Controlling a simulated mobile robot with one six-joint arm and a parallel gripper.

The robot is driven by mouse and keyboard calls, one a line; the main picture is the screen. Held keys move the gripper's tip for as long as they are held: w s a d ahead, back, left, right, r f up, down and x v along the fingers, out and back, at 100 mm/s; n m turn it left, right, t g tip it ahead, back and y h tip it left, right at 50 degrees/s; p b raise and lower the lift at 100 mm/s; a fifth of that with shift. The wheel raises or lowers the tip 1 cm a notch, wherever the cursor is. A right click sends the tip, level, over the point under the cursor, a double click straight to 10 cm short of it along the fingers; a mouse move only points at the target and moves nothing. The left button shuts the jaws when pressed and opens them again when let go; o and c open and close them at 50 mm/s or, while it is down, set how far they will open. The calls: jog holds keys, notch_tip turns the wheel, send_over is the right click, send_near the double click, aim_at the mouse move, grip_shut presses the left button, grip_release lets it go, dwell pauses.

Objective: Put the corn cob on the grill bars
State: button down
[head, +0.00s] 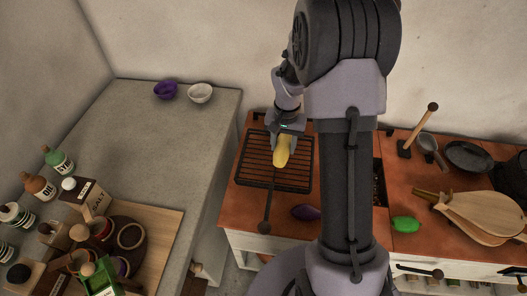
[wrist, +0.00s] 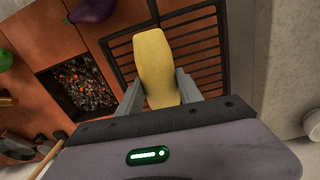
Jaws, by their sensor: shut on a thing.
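The yellow corn cob (head: 282,150) is held in my gripper (head: 284,140), over the right half of the black grill bars (head: 255,160) in the head view. In the wrist view the corn cob (wrist: 155,68) lies between the two grey fingers of my gripper (wrist: 160,92), and the grill bars (wrist: 200,45) show behind it. My gripper is shut on the cob. I cannot tell whether the cob touches the bars or hangs just above them.
A purple eggplant (head: 306,212) lies on the terracotta top by the grill. A pit of glowing coals (wrist: 84,84) is beside the grill. A green pepper (head: 405,224), bellows (head: 485,214) and pans stand to the right. The grey counter (head: 160,130) holds two bowls.

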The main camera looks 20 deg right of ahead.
jog(key=shift+w+a+r+n, duration=0.25)
jog(key=shift+w+a+n, duration=0.05)
jog(key=shift+w+a, duration=0.3)
jog(key=shift+w+a+f, duration=0.1)
jog(key=shift+w+f, duration=0.1)
jog(key=shift+f, duration=0.1)
notch_tip(320, 180, down, 9)
jog(key=b, duration=0.4)
jog(key=shift+s+f+b, duration=0.15)
jog(key=shift+f+b, duration=0.05)
jog(key=shift+b, duration=0.1)
jog(key=shift+r, duration=0.15)
jog(key=c, duration=0.8)
grip_release()
